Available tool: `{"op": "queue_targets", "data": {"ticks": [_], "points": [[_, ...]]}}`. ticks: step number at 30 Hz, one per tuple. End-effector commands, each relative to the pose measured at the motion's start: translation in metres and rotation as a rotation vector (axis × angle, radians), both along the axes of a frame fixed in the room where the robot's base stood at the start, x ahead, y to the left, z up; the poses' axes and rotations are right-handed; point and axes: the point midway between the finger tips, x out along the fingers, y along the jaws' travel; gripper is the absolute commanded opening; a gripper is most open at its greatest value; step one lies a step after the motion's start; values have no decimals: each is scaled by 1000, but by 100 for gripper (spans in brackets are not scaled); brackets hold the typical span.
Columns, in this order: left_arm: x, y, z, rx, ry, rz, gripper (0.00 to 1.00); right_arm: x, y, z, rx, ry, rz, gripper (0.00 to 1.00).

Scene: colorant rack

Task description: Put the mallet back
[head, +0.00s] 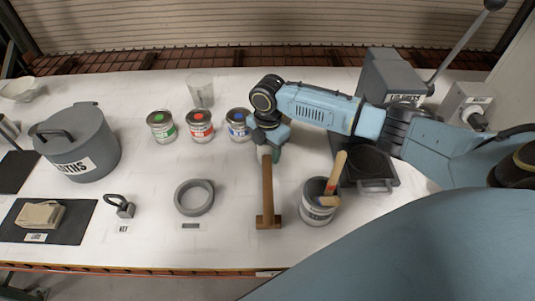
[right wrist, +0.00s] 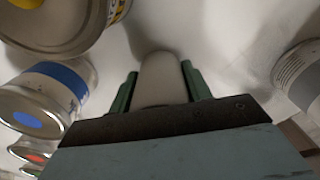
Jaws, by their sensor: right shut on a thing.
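The mallet (head: 267,188) has a long brown wooden handle and a wooden crosswise head at the near end, close to the front of the table. Its far end has a pale grey grip. My right gripper (head: 268,145) is shut on this grip, seen from above in the head view. In the right wrist view the pale round grip (right wrist: 160,78) sits between the green fingers of my right gripper (right wrist: 160,85). I cannot tell whether the mallet touches the table. My left gripper is not in view.
An open can with a brush (head: 318,205) stands close right of the mallet head. A grey ring (head: 194,198) lies to its left. Green (head: 162,127), red (head: 199,126) and blue (head: 238,122) cans stand behind. A grey pot (head: 85,140) is far left. A small label (head: 268,273) is on the front edge.

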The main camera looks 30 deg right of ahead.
Motion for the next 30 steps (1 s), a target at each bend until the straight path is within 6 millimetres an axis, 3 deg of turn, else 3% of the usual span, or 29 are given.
{"op": "queue_targets", "data": {"ticks": [11, 12, 17, 30], "points": [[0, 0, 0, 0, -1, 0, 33, 1, 0, -2, 2, -2, 0, 17], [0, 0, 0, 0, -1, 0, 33, 0, 0, -3, 1, -2, 0, 51], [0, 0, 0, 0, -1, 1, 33, 0, 0, -2, 0, -1, 0, 70], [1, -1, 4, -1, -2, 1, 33, 0, 0, 5, 0, -1, 0, 70]]}}
